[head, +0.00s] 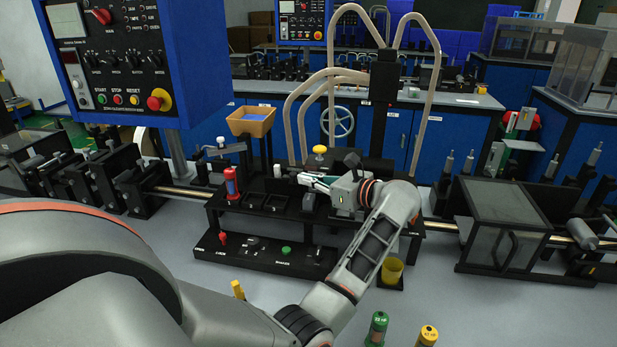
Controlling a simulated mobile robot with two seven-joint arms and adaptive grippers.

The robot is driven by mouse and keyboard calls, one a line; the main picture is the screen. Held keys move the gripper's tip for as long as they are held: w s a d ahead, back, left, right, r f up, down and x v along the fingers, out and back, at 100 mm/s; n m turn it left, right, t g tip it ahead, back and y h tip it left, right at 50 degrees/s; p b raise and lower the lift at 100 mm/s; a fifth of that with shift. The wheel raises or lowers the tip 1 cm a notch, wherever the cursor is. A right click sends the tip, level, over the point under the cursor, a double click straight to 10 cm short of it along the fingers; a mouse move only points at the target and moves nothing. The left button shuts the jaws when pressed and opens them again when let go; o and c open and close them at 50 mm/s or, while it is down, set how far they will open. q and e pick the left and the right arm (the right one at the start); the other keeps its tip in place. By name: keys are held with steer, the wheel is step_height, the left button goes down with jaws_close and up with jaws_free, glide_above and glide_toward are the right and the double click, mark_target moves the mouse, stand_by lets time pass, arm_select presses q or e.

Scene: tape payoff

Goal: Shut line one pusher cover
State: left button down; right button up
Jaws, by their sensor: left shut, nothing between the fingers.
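My left arm comes in from the lower left and bends up at the middle. My left gripper (306,181) points left over the black bench fixture (262,203), its fingers closed and empty. A dark box-shaped cover with see-through panels and a black handle (505,222) stands over the steel bar line at the right. It may be the pusher cover; I see no readable label that says so. Its panels look closed, but I cannot tell for sure. The gripper is well to the left of it, apart from it. My right gripper is out of view.
A blue control panel (118,58) hangs at the upper left. Beige hoses (303,105) rise behind the fixture. A red bottle (231,182) and a yellow cup (390,271) are at the fixture. Green (377,328) and yellow (427,336) cylinders stand in front.

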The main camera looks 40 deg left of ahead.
mark_target(285, 178)
arm_select(q)
steer(key=shift+a+f, duration=0.1)
steer(key=shift+a, duration=0.45)
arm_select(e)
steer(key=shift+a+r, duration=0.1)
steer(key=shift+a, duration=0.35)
arm_select(q)
steer(key=shift+s, duration=0.1)
steer(key=a, duration=0.1)
steer(key=s+a+b, duration=0.1)
steer(key=a, duration=0.1)
steer(key=s+a+b, duration=0.1)
steer(key=shift+s+a+f, duration=0.15)
steer(key=shift+s+a, duration=0.05)
steer(key=shift+a, duration=0.1)
steer(key=shift+s+a, duration=0.1)
steer(key=shift+a, duration=0.1)
steer(key=shift+r, duration=0.2)
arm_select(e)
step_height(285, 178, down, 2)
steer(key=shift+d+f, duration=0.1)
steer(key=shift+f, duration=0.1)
